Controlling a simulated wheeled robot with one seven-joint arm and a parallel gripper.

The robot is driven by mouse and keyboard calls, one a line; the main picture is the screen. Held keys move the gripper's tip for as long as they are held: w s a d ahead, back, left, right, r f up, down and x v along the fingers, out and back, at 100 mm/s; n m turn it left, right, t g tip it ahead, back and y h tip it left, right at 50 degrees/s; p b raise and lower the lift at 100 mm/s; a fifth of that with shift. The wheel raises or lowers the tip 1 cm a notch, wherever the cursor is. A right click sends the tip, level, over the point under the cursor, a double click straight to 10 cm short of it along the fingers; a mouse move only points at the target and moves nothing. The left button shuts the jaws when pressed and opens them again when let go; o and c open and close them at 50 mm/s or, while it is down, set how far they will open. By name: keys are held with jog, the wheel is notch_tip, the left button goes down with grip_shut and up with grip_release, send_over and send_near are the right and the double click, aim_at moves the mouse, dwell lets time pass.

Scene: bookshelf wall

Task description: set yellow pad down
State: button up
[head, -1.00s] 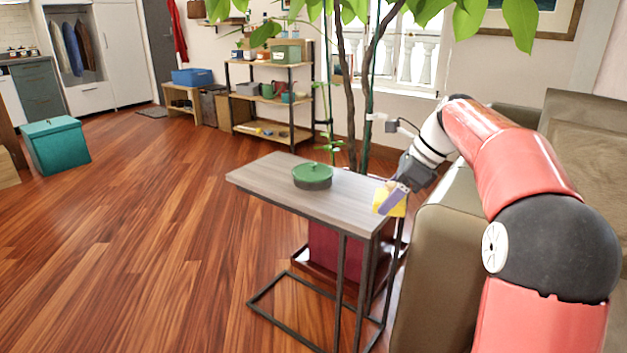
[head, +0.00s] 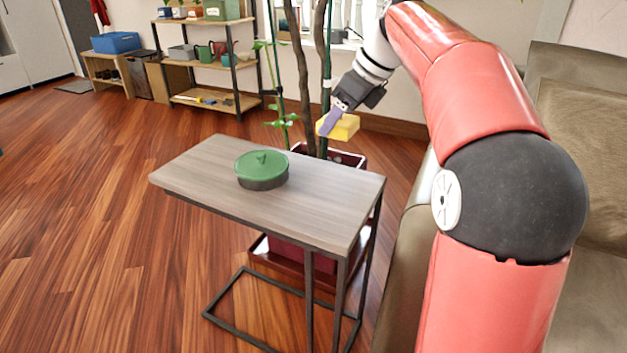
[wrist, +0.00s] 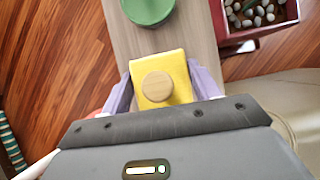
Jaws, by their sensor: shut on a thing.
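The yellow pad (head: 343,127) is a yellow block; in the wrist view (wrist: 178,66) a round wooden knob (wrist: 157,86) shows on it. My gripper (head: 330,122) is shut on the pad, with a purple finger at each side in the wrist view (wrist: 160,88). In the head view the pad is in the air near the far right part of the small side table (head: 310,205). In the wrist view the grey wooden tabletop (wrist: 135,42) shows beneath and beyond the pad. The gap between pad and table is hard to judge.
A round green-lidded pot (head: 261,168) stands on the tabletop, left of the pad. The table's right and front parts are bare. A red planter (head: 335,155) with thin trunks stands behind the table. A brown sofa (head: 400,250) is at the right.

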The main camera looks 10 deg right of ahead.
aim_at(327, 194)
notch_tip(327, 194, down, 16)
jog(key=b, duration=0.3)
jog(key=shift+r, duration=0.15)
jog(key=shift+b, duration=0.3)
jog(key=o, duration=0.9)
jog(key=shift+o, duration=0.2)
